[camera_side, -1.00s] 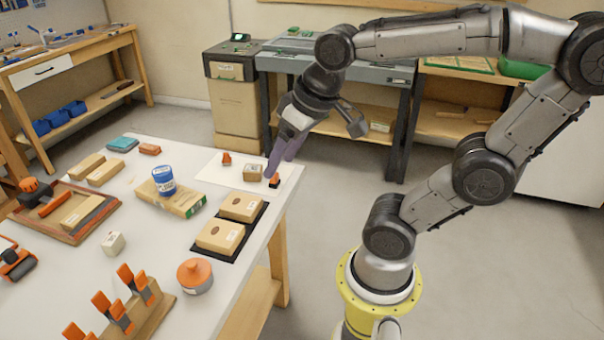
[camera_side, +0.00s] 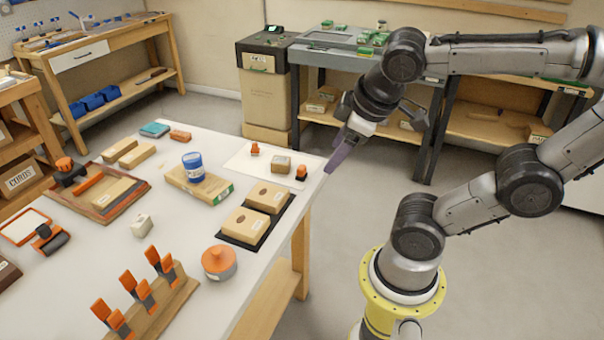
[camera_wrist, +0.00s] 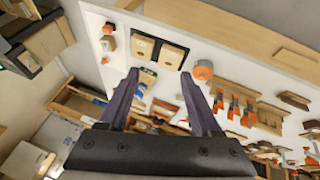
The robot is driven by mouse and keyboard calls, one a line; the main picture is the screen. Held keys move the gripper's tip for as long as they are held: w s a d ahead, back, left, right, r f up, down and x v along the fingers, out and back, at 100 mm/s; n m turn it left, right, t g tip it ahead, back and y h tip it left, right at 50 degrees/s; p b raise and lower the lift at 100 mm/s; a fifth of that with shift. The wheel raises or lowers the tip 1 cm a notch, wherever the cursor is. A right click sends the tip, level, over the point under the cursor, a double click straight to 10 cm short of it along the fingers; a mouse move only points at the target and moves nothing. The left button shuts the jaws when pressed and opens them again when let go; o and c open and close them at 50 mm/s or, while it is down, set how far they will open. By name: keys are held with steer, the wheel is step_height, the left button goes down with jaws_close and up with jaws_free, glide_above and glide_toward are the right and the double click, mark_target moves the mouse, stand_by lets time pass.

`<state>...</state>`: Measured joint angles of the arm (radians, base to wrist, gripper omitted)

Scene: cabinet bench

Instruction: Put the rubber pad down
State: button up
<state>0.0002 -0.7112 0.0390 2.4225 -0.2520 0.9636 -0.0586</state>
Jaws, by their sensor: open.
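My gripper (camera_side: 334,165) is open and empty, just off the right edge of the white table near its far corner. In the wrist view my gripper's two purple fingers (camera_wrist: 160,78) are spread, with nothing held between them. A small brown block (camera_side: 281,163) sits on a white sheet (camera_side: 244,168), between two small orange-topped pieces (camera_side: 301,171) (camera_side: 255,149). My fingers are to the right of the nearer orange-topped piece, apart from it. I cannot tell which thing is the rubber pad; a flat black mat (camera_side: 240,239) lies under two brown boxes.
An orange-lidded pot (camera_side: 219,263) and a wooden rack (camera_side: 170,300) of orange-handled tools stand nearer. A grey bench (camera_side: 350,60) stands behind my gripper. Floor is open to the table's right.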

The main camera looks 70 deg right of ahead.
steer(key=w+d+f+n+g+h, duration=0.25)
steer(key=w+d+n+h, duration=0.2)
steer(key=w+d, duration=0.3)
steer(key=w+d+f+n+g+h, duration=0.25)
steer(key=w+d+n+h, duration=0.2)
steer(key=w+d, duration=0.3)
steer(key=w+d+f+n+h, duration=0.2)
steer(key=w+f+n, duration=0.25)
steer(key=f, duration=0.45)
steer(key=n, duration=0.2)
glide_toward(305, 166)
steer(key=shift+t, duration=0.4)
steer(key=w+r, duration=0.1)
steer(key=w+a+r, duration=0.1)
steer(key=r, duration=0.1)
steer(key=shift+w+a+r, duration=0.15)
steer(key=shift+w+a, duration=0.05)
steer(key=shift+w, duration=0.05)
steer(key=f, duration=0.1)
steer(key=s+f, duration=0.1)
steer(key=f, duration=0.1)
steer(key=shift+s+f+n+g, duration=0.15)
steer(key=shift+s+n+g, duration=0.05)
steer(key=shift+n+g, duration=0.2)
steer(key=shift+s+d+f, duration=0.15)
steer(key=shift+d+f, duration=0.05)
steer(key=shift+f, duration=0.1)
steer(key=x, duration=1.3)
steer(key=shift+d, duration=0.2)
steer(key=shift+c, duration=0.2)
